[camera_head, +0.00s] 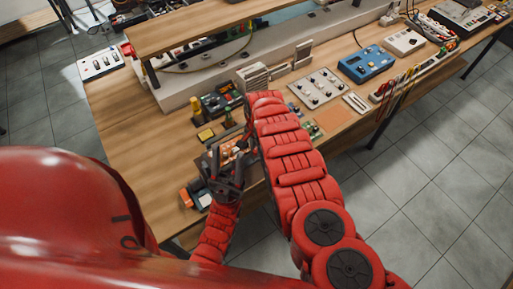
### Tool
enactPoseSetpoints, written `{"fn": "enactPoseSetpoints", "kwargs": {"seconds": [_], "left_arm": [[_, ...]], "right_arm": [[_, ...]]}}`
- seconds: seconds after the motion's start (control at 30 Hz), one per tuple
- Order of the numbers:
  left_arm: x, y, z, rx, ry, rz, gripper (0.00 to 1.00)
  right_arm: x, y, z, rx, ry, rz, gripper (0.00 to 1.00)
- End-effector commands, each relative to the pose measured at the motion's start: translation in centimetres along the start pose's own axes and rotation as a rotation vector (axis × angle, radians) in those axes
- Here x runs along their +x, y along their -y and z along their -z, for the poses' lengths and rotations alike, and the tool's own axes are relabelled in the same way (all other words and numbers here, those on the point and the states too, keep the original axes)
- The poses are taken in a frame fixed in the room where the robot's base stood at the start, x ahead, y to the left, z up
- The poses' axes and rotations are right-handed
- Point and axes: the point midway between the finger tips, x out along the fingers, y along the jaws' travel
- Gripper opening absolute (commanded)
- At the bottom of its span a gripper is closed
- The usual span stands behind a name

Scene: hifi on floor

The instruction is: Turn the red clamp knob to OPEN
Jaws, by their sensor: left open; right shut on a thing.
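My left gripper (226,168) is open, with its dark fingers spread over a small fixture with orange-brown parts (231,150) near the front edge of the bench. My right gripper (250,138) is beside it, just to the right, and mostly hidden behind my red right forearm. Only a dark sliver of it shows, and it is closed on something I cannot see. I cannot make out the red clamp knob or any OPEN mark; the fixture is small and partly covered by both grippers.
The wooden bench (125,120) is clear at left. A dark instrument (221,100) and yellow-topped bottle (196,105) stand behind the grippers. An orange-and-dark tool (190,196) lies at the front edge. A knob panel (318,88) and blue box (361,64) stand right. A raised shelf (190,28) spans the back.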

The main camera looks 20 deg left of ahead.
Motion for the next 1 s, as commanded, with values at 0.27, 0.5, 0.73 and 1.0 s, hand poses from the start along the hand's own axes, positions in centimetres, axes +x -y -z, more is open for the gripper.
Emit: {"fn": "enactPoseSetpoints", "kwargs": {"seconds": [0.27, 0.5, 0.73, 1.0], "left_arm": [[-0.4, 0.0, -0.1, 0.000, 0.000, 0.000, 0.50], [-1.6, -0.1, -0.3, 0.000, 0.000, 0.000, 0.50], [-3.7, -0.2, -0.6, 0.000, 0.000, 0.000, 0.50], [-6.5, -0.3, -1.1, 0.000, 0.000, 0.000, 0.50]], "right_arm": [[0.1, -0.1, 0.0, -0.141, 0.009, -0.002, 0.00], [0.3, -0.1, 0.1, -0.355, 0.016, -0.001, 0.00], [0.5, -0.1, 0.2, -0.574, 0.022, 0.000, 0.00], [0.6, 0.0, 0.2, -0.832, 0.031, 0.000, 0.00]]}}
